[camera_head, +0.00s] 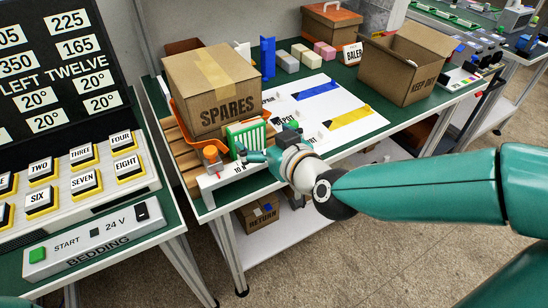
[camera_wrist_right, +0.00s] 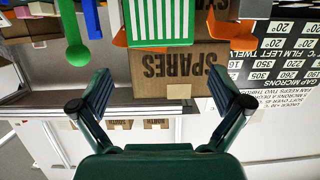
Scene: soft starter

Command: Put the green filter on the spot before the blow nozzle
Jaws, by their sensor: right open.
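The green filter (camera_head: 246,135), a green frame with white stripes, stands upright in front of the SPARES box. It also shows upside down at the top of the right wrist view (camera_wrist_right: 160,22). My right gripper (camera_head: 252,157) is close to the filter, at its near side. In the right wrist view the two fingers (camera_wrist_right: 162,90) are spread apart with nothing between them, and the filter is beyond them. A white board (camera_head: 318,98) with partly hidden lettering lies behind my right gripper. I cannot tell which thing is the blow nozzle. My left gripper is not in view.
The SPARES carton (camera_head: 210,88) sits by an orange holder (camera_head: 207,146) on the green table. A KEEP DRY carton (camera_head: 407,62) stands at the right. A blue upright piece (camera_head: 267,57) and small blocks stand at the back. The button panel (camera_head: 75,182) is at the left.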

